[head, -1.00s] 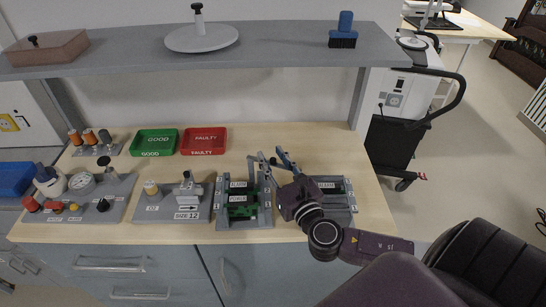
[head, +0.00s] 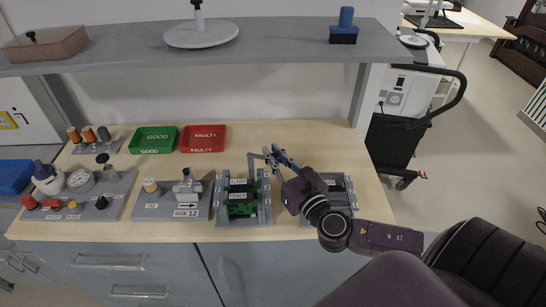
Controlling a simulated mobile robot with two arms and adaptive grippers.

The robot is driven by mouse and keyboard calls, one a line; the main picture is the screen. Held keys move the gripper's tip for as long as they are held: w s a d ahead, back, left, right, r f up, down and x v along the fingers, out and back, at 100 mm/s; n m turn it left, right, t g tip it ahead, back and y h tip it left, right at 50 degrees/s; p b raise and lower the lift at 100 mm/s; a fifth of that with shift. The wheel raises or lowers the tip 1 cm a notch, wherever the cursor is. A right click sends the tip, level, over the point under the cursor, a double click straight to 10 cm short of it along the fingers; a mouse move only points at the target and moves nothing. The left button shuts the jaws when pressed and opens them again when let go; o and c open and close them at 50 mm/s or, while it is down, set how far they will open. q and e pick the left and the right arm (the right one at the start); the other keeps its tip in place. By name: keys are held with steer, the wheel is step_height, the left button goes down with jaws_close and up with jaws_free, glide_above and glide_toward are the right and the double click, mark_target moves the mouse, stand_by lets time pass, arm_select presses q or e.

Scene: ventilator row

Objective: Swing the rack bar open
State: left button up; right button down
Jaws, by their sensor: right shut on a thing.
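The left rack (head: 222,205) is a grey frame with green boards and small white labels, at the front middle of the bench. A grey rack bar (head: 251,164) stands raised at its back right. My right gripper (head: 276,153) reaches in from the right with its bluish fingers at the bar's right end, and it is shut on the bar. The fingers partly hide that end. A second rack (head: 344,199) stands to the right, partly covered by my right wrist. My left gripper is not in view.
A grey stand marked 12 (head: 150,208) is left of the left rack. A green tray (head: 154,140) and a red tray (head: 204,139) lie behind. A grey shelf (head: 270,42) runs above the bench's back. Bare wood lies right of the right rack.

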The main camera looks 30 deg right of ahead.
steer(key=shift+w+d+n+y, duration=0.15)
steer(key=shift+n+y, duration=0.15)
steer(key=shift+y, duration=0.2)
steer(key=c, duration=1.9)
jaws_free()
steer(key=shift+c, duration=0.2)
steer(key=shift+s, duration=0.6)
steer(key=s, duration=1.1)
steer(key=shift+a, duration=0.2)
